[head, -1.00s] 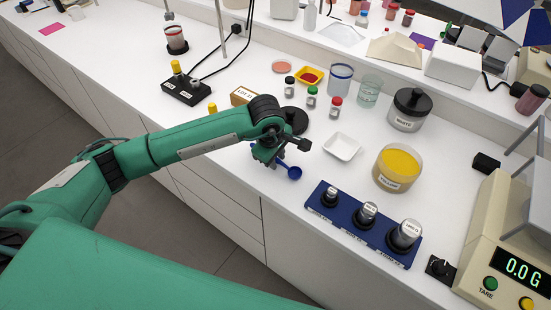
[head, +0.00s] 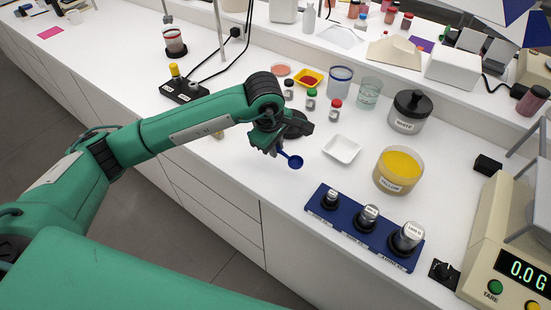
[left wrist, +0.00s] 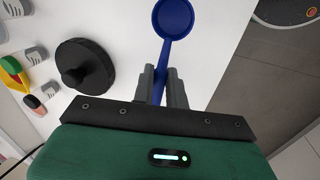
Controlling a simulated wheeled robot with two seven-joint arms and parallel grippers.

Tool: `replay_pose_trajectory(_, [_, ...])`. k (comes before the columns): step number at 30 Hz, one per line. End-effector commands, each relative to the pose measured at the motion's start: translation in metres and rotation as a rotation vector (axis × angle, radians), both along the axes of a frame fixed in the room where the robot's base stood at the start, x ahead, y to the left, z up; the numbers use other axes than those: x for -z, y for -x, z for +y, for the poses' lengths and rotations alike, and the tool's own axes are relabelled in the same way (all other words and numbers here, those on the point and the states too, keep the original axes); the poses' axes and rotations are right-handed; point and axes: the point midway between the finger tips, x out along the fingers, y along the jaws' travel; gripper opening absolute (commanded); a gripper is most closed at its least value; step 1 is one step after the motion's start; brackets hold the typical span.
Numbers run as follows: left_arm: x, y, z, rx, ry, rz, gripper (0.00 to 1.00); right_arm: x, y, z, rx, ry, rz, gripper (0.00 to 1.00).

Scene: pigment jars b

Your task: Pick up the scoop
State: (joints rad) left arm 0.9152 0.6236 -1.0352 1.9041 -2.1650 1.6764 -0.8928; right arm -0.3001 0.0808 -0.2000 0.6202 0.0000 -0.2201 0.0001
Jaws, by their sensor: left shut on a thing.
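The blue scoop (head: 295,162) has a round bowl and a short handle. My left gripper (head: 276,150) is shut on the scoop's handle, with the bowl sticking out to the right in the head view. In the left wrist view the scoop (left wrist: 174,20) points away from me, its handle between the two fingers of the gripper (left wrist: 161,82). The handle's far end is hidden by the gripper. The scoop appears to be held above the white bench; the exact height is hard to tell. My right gripper is not in view.
A white square dish (head: 342,149) and a jar of yellow pigment (head: 398,170) stand to the right. A blue weight rack (head: 364,226) is in front, and a beige scale (head: 515,250) is at far right. Small capped jars (head: 311,99) stand behind.

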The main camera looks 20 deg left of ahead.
Motion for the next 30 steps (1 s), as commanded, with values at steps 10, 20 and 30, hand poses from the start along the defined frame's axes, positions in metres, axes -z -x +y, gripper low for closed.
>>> replay_pose_trajectory(10, [-0.094, -0.001, 0.000, 0.002, 0.000, -0.006, 0.00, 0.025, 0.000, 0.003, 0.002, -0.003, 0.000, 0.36])
replay_pose_trajectory(20, [-0.137, 0.000, 0.000, 0.000, -0.001, -0.001, 0.00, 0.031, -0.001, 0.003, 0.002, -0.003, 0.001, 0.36])
replay_pose_trajectory(30, [-0.143, 0.000, 0.000, 0.000, 0.000, 0.001, 0.00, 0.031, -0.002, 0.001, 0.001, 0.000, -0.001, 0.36])
